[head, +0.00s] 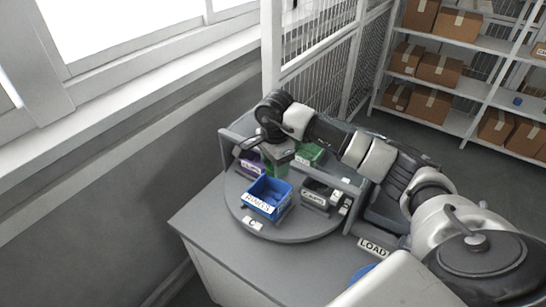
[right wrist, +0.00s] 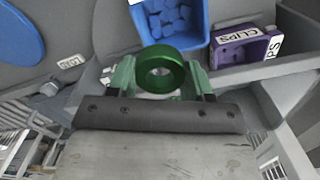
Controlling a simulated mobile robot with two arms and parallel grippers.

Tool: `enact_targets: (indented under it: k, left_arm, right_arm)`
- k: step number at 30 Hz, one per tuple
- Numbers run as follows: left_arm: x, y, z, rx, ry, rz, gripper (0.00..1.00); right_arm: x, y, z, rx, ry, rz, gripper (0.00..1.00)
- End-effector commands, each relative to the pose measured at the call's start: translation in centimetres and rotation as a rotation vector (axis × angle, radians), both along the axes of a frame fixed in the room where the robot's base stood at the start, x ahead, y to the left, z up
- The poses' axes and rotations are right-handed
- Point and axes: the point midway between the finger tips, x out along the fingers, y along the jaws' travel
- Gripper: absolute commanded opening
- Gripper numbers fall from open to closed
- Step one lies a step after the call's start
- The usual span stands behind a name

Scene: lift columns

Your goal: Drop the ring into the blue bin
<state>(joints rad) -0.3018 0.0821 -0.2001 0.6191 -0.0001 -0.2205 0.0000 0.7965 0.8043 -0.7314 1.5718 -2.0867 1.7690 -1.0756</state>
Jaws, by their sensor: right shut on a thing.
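The green ring (right wrist: 161,72) is between the fingers of my right gripper (right wrist: 160,84), which is shut on it. In the head view my right gripper (head: 277,164) hangs over the round turntable with the green ring below it, just behind the blue bin (head: 266,196). The blue bin has a white label that seems to read RINGS. In the right wrist view the blue bin (right wrist: 205,38) lies just beyond the ring and has several blue pieces in it. My left gripper is in neither view.
The grey turntable (head: 243,220) also bears a purple CLIPS bin (right wrist: 240,50), a green bin (head: 313,152) and a dark bin (head: 316,195), with grey dividers (head: 341,182) between. A window wall stands at left. A blue disc (right wrist: 18,38) lies off the turntable.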

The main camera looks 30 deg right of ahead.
Motion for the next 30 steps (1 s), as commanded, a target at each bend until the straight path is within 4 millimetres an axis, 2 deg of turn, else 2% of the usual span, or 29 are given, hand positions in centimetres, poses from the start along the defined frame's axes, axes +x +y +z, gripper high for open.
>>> enact_targets:
  k: [3,9,19,20,24,25,30]
  left_arm:
    - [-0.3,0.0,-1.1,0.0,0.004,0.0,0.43]
    - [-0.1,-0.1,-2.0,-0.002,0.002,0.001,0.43]
    - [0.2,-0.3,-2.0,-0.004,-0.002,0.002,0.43]
    - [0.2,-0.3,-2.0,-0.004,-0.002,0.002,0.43]
    - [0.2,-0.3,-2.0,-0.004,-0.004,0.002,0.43]
    - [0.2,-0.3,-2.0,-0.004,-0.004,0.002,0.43]
    - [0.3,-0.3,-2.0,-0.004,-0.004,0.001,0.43]
  right_arm:
    - [0.0,0.1,-1.8,0.001,0.0,0.001,0.26]
    - [0.0,0.0,-3.8,0.001,-0.001,0.001,0.26]
    - [0.0,0.0,-4.1,0.0,-0.002,0.002,0.26]
    - [0.0,0.0,-4.1,0.0,-0.002,0.002,0.54]
    - [0.0,0.0,-4.1,0.0,-0.002,0.002,0.75]
    - [0.0,0.0,-4.1,0.0,-0.002,0.002,0.8]
    - [0.0,0.0,-4.1,-0.001,-0.001,0.003,0.8]
